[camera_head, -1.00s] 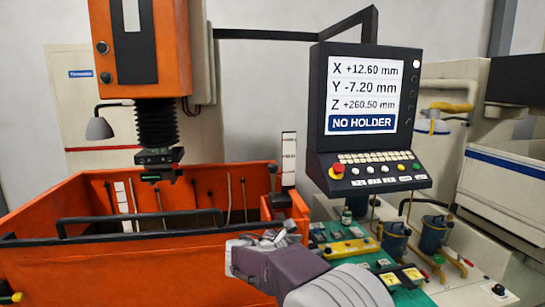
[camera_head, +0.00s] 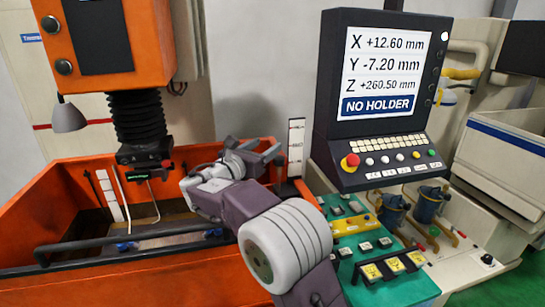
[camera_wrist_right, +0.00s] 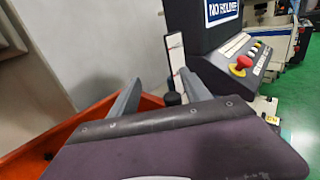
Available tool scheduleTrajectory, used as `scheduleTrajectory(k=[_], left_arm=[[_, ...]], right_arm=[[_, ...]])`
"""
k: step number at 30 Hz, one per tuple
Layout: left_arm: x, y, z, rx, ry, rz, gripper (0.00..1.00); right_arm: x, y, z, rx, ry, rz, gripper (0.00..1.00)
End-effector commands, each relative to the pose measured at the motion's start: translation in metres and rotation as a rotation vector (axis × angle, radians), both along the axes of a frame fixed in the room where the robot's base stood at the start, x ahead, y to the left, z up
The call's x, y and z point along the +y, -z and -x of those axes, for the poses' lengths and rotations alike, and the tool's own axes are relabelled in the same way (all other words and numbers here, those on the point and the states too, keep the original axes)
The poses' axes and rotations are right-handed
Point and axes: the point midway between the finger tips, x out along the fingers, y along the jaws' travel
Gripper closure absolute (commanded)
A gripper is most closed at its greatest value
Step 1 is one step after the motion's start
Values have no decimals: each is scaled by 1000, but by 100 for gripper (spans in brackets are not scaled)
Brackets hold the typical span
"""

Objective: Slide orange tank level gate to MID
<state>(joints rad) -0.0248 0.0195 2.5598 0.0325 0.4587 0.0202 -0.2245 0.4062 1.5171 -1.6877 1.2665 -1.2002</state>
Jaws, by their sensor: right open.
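The orange tank (camera_head: 200,262) fills the lower left of the head view. A white upright scale strip (camera_head: 296,146) stands at its right rear corner; its markings are too small to read. My right gripper (camera_head: 265,150) is over the tank's right end, just left of the strip. In the right wrist view, its two fingers (camera_wrist_right: 160,76) are apart and empty. A dark round-topped knob (camera_wrist_right: 172,98), perhaps the level gate's handle, shows between the fingers near their bases, in front of the strip (camera_wrist_right: 176,55). I cannot tell whether they touch. My left gripper is out of view.
The black control console (camera_head: 375,100) reads NO HOLDER and stands close right of the strip. The dark machine head (camera_head: 143,150) hangs over the tank at left. A green bench (camera_head: 408,288) with small parts lies at lower right.

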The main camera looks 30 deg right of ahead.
Motion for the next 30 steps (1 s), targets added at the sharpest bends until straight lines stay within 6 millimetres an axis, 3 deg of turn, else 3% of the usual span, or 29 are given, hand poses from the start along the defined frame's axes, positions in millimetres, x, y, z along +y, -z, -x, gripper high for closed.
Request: scheduleTrajectory(k=[5, 11, 15, 19, 30], left_arm=[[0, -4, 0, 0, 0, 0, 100], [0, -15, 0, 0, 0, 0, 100], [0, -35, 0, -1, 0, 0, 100], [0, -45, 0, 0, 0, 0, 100], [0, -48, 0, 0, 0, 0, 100]], right_arm=[[0, 27, 0, 8, 0, 1, 44], [0, 80, 1, 10, 0, 1, 44], [-33, 74, -18, 4, 6, 0, 44], [-52, 76, -30, 3, 3, -1, 44], [-64, 79, -38, 0, 0, -1, 44]])
